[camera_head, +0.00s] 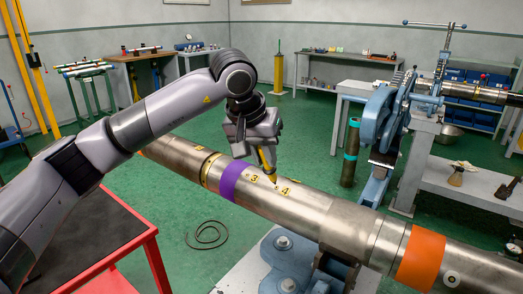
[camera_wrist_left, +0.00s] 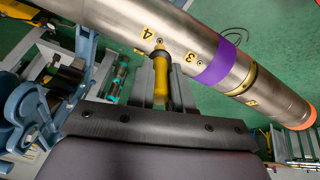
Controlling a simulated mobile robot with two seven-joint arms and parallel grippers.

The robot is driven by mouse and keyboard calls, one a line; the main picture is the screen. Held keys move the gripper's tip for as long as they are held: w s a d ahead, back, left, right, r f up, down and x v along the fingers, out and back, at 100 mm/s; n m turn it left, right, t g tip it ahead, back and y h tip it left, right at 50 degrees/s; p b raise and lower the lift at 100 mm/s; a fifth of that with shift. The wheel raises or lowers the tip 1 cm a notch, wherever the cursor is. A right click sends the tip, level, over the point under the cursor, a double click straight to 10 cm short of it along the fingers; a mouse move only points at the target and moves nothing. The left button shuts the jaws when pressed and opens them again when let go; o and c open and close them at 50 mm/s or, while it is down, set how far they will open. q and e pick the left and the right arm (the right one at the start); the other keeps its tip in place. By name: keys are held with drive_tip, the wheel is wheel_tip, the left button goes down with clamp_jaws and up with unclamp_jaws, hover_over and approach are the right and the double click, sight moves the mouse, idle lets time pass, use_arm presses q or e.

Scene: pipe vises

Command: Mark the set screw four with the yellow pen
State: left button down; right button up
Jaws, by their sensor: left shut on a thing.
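My left gripper (camera_head: 263,150) is shut on the yellow pen (camera_head: 268,163), which points down at the steel pipe (camera_head: 310,208). The pen also shows in the left wrist view (camera_wrist_left: 160,85), between the fingers. The pen's tip is at or just above the set screw by the yellow label 4 (camera_head: 285,190). In the left wrist view the small screw (camera_wrist_left: 159,40) sits beside label 4 (camera_wrist_left: 147,33), right by the tip; I cannot tell whether they touch. I see no clear mark on it. Label 3 (camera_head: 254,177) lies near the purple band (camera_head: 232,181). My right gripper is not in view.
A blue vise (camera_head: 283,270) stands under the pipe, and a larger blue vise (camera_head: 381,125) stands behind it. An orange band (camera_head: 421,258) wraps the pipe at right. A red-edged table (camera_head: 110,263) is at lower left. The green floor behind the pipe is mostly clear.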

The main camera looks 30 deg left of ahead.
sight(259, 151)
use_arm(q)
drive_tip(key=shift+f, duration=0.1)
idle(0.4)
drive_tip(key=shift+w+f, duration=0.2)
drive_tip(key=shift+f, duration=0.1)
drive_tip(key=shift+w+f, duration=0.1)
drive_tip(key=shift+f, duration=0.1)
idle(0.7)
drive_tip(key=shift+f, duration=0.1)
idle(0.8)
drive_tip(key=shift+p+v, duration=1.35)
drive_tip(key=shift+v, duration=1.25)
drive_tip(key=shift+w, duration=0.1)
